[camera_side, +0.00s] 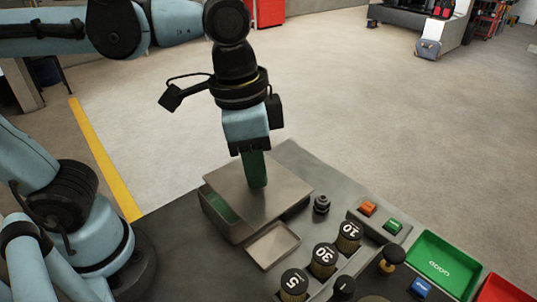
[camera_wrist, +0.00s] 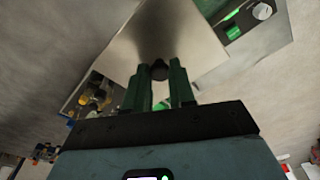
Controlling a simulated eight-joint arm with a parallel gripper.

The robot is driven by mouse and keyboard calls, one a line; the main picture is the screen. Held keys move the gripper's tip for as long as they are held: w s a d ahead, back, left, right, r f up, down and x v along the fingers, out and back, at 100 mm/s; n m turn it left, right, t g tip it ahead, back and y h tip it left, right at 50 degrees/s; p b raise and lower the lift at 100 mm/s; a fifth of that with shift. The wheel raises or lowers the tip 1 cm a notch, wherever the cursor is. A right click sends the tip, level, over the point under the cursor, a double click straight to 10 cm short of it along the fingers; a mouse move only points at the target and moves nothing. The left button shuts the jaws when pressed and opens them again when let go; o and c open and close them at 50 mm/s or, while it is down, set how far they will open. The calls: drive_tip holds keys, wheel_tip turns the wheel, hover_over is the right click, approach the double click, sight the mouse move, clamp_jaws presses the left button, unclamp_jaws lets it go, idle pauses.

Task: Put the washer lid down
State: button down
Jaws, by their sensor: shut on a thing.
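The washer lid (camera_side: 285,189) is a flat grey metal plate, in the side view over the grey washer box (camera_side: 225,220). It is offset to the right, so a strip of the box's green inside shows at the left. Whether the lid touches the box rim is unclear. My gripper (camera_side: 254,182) points down with its green fingers at the lid's middle. In the wrist view the lid (camera_wrist: 160,35) fills the top centre, and its dark knob (camera_wrist: 160,71) sits between the fingers. My gripper (camera_wrist: 160,82) is shut on that knob.
A shallow metal tray (camera_side: 272,245) is in front of the box. To the right are a black knob (camera_side: 321,204), a button box (camera_side: 380,222), several numbered dials (camera_side: 323,260), a green bin (camera_side: 440,262) marked GOOD and a red bin (camera_side: 503,290).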

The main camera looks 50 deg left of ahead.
drive_tip(key=w+a+f, duration=0.1)
drive_tip(key=w+f, duration=0.3)
drive_tip(key=w, duration=0.5)
drive_tip(key=w+f, duration=0.3)
drive_tip(key=w, duration=0.5)
drive_tip(key=w+a+f, duration=0.2)
drive_tip(key=a, duration=0.1)
drive_tip(key=w+a+f, duration=0.2)
drive_tip(key=a, duration=0.1)
drive_tip(key=w+a+f, duration=0.2)
drive_tip(key=a+f, duration=0.1)
drive_tip(key=shift+w+a, duration=0.35)
drive_tip(key=shift+w, duration=0.05)
drive_tip(key=shift+f, duration=2.05)
drive_tip(key=shift+f, duration=0.1)
drive_tip(key=c, duration=0.9)
unclamp_jaws()
drive_tip(key=shift+c, duration=0.2)
